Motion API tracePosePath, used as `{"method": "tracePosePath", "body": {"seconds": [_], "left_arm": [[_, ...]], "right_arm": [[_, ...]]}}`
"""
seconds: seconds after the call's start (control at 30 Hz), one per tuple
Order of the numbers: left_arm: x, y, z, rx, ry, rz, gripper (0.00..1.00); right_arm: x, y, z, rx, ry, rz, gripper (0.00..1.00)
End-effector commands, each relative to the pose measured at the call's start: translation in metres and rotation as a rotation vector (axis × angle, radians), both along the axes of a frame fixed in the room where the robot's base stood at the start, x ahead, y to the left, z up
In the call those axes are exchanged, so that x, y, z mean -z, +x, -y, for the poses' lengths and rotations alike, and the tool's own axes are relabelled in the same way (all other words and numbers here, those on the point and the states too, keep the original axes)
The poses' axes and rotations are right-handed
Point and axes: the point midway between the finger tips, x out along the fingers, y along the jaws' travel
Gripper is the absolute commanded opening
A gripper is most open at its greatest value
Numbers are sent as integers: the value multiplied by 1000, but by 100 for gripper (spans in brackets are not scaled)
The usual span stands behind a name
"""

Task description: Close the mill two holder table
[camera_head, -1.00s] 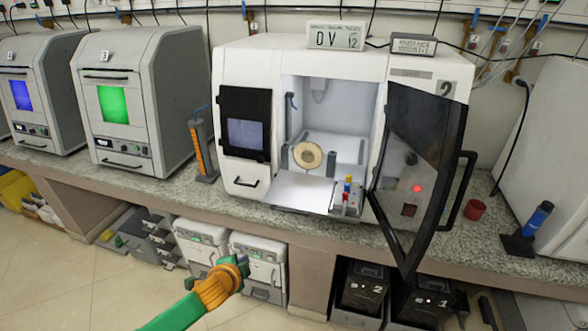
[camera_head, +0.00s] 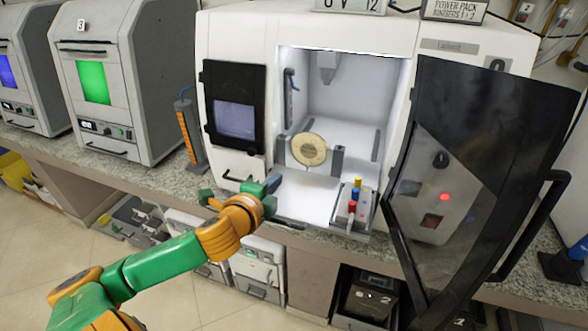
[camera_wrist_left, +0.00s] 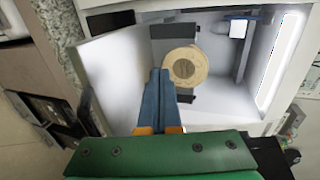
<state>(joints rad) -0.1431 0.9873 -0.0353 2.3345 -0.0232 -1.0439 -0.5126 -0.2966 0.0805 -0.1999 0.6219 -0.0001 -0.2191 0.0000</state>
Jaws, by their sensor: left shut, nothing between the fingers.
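The white mill (camera_head: 225,45) marked 2 stands on the counter with its dark door (camera_head: 480,170) swung open to the right. Its holder table (camera_head: 302,190) is a pale plate reaching out of the chamber's front. A round beige blank (camera_head: 309,149) sits upright in a grey holder (camera_head: 337,158) on it; the blank also shows in the left wrist view (camera_wrist_left: 187,66). My left gripper (camera_head: 273,183) is in front of the table's left front part, fingers together and empty. In the left wrist view its blue fingers (camera_wrist_left: 159,85) point toward the blank. My right gripper is not in view.
An orange-filled cylinder (camera_head: 188,135) stands left of the mill. The open door stands out over the counter's edge.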

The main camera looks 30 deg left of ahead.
Motion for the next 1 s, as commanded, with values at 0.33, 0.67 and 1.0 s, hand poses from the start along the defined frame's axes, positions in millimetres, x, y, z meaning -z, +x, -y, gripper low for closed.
{"method": "tracePosePath", "body": {"seconds": [0.33, 0.67, 1.0], "left_arm": [[14, 51, -12, -2, -3, 2, 0], [29, 90, -22, -1, -2, -1, 0], [30, 93, -22, 1, -1, -1, 0]], "right_arm": [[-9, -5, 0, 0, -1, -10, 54], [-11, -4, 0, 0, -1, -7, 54], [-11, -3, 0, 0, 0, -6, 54]]}}
